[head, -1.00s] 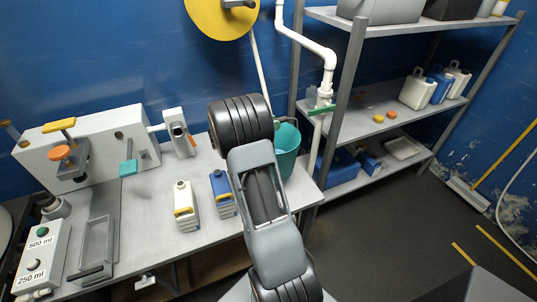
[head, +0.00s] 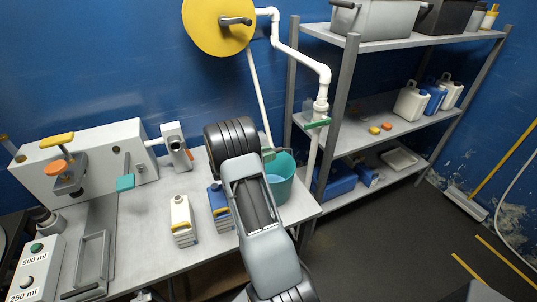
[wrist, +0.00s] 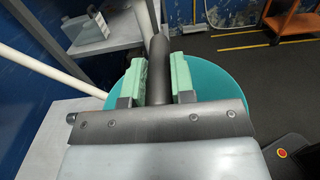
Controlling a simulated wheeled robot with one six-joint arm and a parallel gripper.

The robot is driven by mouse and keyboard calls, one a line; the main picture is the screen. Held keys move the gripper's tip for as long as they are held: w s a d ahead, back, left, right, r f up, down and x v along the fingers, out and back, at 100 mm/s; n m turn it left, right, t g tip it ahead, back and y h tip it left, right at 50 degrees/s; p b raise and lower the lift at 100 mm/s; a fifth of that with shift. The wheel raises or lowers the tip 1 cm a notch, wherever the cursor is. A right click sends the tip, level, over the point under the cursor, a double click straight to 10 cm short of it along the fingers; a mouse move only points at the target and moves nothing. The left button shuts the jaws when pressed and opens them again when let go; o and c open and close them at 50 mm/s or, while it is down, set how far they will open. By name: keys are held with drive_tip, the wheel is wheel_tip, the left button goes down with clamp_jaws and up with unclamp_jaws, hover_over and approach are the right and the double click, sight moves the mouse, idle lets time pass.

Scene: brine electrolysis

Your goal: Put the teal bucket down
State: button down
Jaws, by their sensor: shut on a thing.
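The teal bucket (head: 285,187) is at the right end of the grey bench (head: 150,235), partly hidden behind my arm in the head view. A lighter blue patch shows inside it. Its underside is hidden, so I cannot tell whether it touches the bench. In the wrist view the bucket (wrist: 222,88) fills the space beyond and below the jaws. My gripper (wrist: 160,82) has its pale green pads on both sides of a dark bar, the bucket's handle, and is shut on it.
A blue bottle (head: 220,208) and a white bottle (head: 182,222) stand on the bench left of my arm. A white pipe with a green-handled valve (head: 317,123) runs down close right of the bucket. A grey shelf rack (head: 375,115) stands at the right.

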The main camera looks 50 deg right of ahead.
drive_tip(key=c, duration=1)
unclamp_jaws()
drive_tip(key=shift+f, duration=0.1)
drive_tip(key=shift+o, duration=0.2)
drive_tip(key=b+v, duration=0.2)
drive_tip(key=v, duration=0.9)
drive_tip(key=s+a+r+m+t+y, duration=0.3)
drive_tip(key=s+a+m+t+y, duration=0.2)
drive_tip(key=a, duration=0.7)
drive_tip(key=s+a+r+m+t+y, duration=0.3)
drive_tip(key=s+a+m+t+y, duration=0.2)
drive_tip(key=s+a+m+y, duration=0.3)
drive_tip(key=shift+s+a+r+m+t+y, duration=0.25)
drive_tip(key=shift+s+a+y, duration=1)
drive_tip(key=shift+a+y, duration=0.65)
